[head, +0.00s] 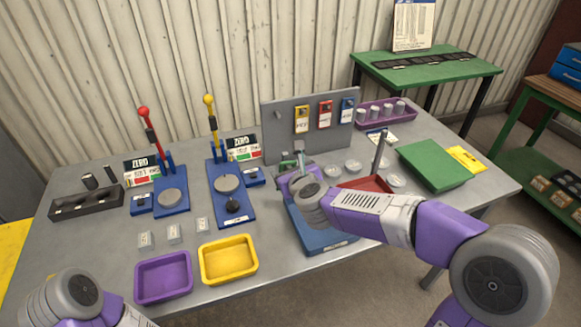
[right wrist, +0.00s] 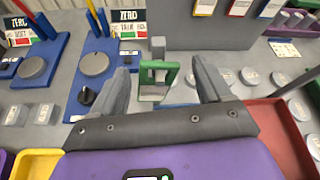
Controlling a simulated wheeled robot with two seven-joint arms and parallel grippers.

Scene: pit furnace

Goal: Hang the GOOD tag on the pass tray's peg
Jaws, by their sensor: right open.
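The GOOD tag is likely the green-framed tag (right wrist: 158,72); I cannot read any lettering on it. It sits between the spread fingers of my open right gripper (right wrist: 165,88), apart from both. A grey peg (right wrist: 158,46) rises directly behind and above it; the tag appears to be at the peg, but whether the peg passes through its hole I cannot tell. In the head view the green tag (head: 287,165) shows just beyond my right gripper (head: 291,172). Below is a blue tray (head: 326,241), probably the pass tray, mostly hidden by my arm. My left gripper is out of view.
A grey board (head: 288,132) behind holds yellow, red (head: 324,114) and blue tags, with a bare peg at its left. A red tray (head: 349,184) with a tall grey post (head: 380,152) stands right. Two lever gauges, a yellow bin (head: 228,276) and a purple bin (head: 164,292) are left.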

